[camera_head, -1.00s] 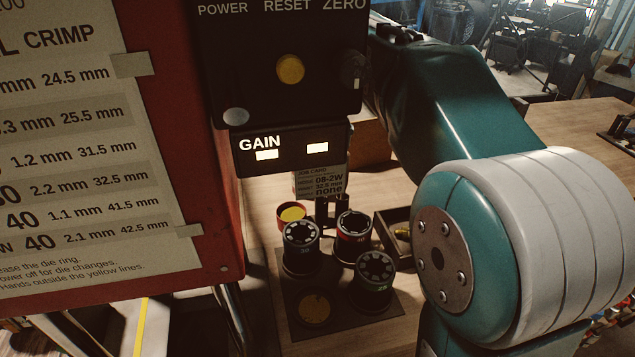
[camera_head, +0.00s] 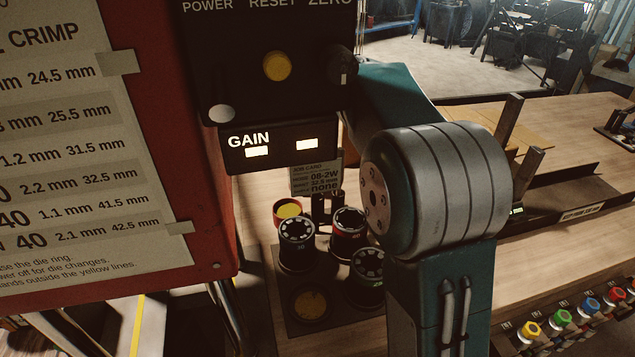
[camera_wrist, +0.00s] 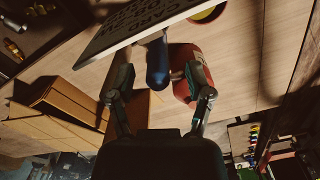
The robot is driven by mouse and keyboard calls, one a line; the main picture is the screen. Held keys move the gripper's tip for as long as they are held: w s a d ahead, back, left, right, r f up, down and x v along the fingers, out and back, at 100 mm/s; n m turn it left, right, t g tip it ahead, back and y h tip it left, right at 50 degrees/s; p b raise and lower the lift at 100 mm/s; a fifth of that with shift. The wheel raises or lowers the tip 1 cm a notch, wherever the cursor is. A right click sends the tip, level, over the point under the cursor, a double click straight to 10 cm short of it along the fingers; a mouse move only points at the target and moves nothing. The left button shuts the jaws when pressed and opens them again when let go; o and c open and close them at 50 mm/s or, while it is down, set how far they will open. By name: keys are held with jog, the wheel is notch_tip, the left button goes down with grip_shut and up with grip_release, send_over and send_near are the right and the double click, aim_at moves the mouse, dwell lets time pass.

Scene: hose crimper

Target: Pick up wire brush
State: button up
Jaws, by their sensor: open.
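I cannot make out the wire brush for certain in either view. In the wrist view, a rounded blue handle-like piece (camera_wrist: 157,64) shows between my fingers, with a red rounded object (camera_wrist: 184,72) beside it. Either could be part of a tool; their far ends are partly hidden by a tilted card. I cannot tell whether the right finger touches the red object. In the head view my gripper is out of sight.
In the head view, several black die cylinders (camera_head: 297,243) stand on a dark mat (camera_head: 290,322), with a yellow-filled red cup (camera_head: 289,209) behind. A job card (camera_head: 316,178) stands there. The crimper panel (camera_head: 275,65) rises at left. The wrist view shows brown boxes (camera_wrist: 65,100).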

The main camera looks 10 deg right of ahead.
notch_tip(320, 180, down, 4)
jog(key=shift+f, duration=0.1)
grip_shut()
dwell(0.4)
notch_tip(320, 180, up, 19)
jog(key=shift+f, duration=0.15)
dwell(0.7)
